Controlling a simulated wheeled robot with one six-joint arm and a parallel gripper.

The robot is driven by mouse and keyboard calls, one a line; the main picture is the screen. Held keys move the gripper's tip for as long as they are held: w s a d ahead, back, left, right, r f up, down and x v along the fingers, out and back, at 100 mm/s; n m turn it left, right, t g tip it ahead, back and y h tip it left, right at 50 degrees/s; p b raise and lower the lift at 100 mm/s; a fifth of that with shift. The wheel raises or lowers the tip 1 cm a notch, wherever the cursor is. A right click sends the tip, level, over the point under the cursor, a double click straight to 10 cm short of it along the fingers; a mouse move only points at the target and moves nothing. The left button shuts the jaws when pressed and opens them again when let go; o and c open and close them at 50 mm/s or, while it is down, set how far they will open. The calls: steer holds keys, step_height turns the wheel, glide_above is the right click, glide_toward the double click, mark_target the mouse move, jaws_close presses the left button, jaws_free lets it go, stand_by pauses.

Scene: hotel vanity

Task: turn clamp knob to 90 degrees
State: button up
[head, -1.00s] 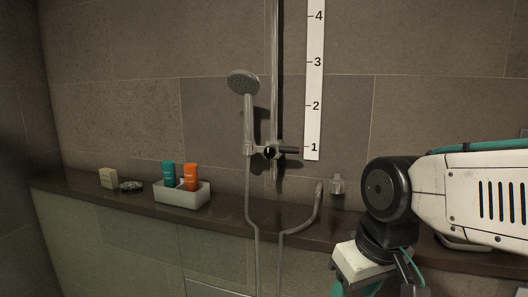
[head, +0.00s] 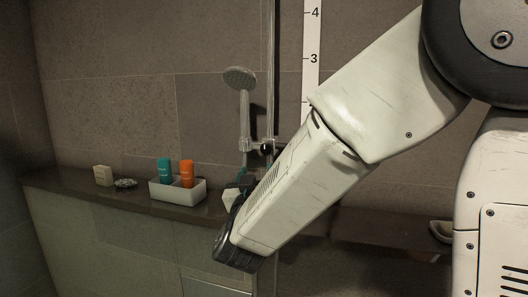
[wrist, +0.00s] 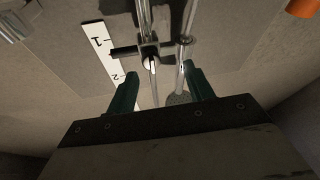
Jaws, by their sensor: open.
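The clamp (head: 255,145) sits on the vertical shower rail in the head view, with a dark round knob (head: 266,147). My arm hides what lies right of it. In the wrist view, which is upside down, the clamp (wrist: 148,46) shows just beyond my fingertips, with a black lever (wrist: 124,51) sticking out level to the left. My gripper (wrist: 160,70) is open and empty, its green fingers apart. The clamp lies roughly between their tips in the picture, with no contact visible. In the head view my gripper (head: 240,186) is mostly hidden behind my arm, below the clamp.
The hand shower (head: 240,78) hangs beside the rail; its head (wrist: 179,98) also shows between my fingers. A numbered scale (head: 312,60) is on the wall. A tray (head: 178,192) with teal and orange bottles, a soap block (head: 103,175) and a small dish (head: 125,183) stand on the ledge.

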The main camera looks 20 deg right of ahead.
mark_target(265, 153)
steer(key=w+d+r, duration=0.1)
steer(key=w+d+r+h, duration=0.1)
steer(key=w, duration=0.1)
steer(key=w+d+r+h, duration=0.1)
steer(key=w+d, duration=0.1)
steer(key=shift+r+m, duration=0.15)
steer(key=shift+m, duration=0.25)
steer(key=c, duration=1)
